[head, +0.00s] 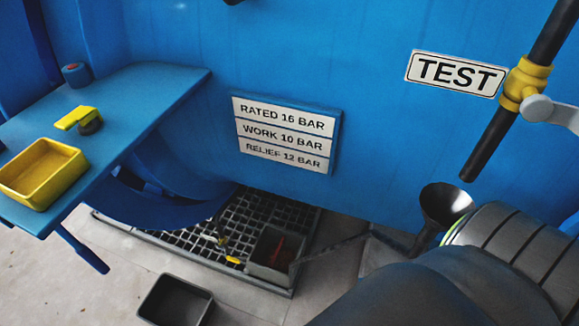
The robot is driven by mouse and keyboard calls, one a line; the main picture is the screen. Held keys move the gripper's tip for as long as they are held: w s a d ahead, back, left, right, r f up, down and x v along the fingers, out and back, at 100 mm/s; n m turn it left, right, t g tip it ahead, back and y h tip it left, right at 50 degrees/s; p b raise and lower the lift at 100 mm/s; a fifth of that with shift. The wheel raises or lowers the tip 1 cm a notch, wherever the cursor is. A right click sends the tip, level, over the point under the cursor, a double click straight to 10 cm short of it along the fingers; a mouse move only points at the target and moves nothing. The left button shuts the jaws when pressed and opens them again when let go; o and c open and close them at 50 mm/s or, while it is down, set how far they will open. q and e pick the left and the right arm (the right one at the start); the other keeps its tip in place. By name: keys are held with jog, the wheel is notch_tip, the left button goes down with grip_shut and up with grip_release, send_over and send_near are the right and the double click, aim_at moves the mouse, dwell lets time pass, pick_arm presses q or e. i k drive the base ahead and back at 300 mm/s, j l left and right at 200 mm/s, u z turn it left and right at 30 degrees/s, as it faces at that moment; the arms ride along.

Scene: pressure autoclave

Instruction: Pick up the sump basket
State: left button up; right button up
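A dark grey open box (257,270), which may be the sump basket, sits at the right end of the black floor grating (185,240). Something red (279,250) shows inside it, and a thin dark bar (330,247) runs from its right side. A second dark grey open bin (175,303) stands on the floor in front of the grating, cut by the bottom edge; it looks empty. I cannot tell for certain which one is the basket. Neither of my grippers is in view.
A blue table (130,95) at left holds a yellow tray (42,172), a yellow-handled item (76,118) and a small cylinder (75,73). A dark funnel (444,205) stands below a black pipe with a yellow fitting (524,82). Large dark rounded shapes fill the lower right.

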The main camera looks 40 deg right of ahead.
aim_at(277, 255)
jog(key=z, duration=0.95)
jog(key=j+z, duration=0.25)
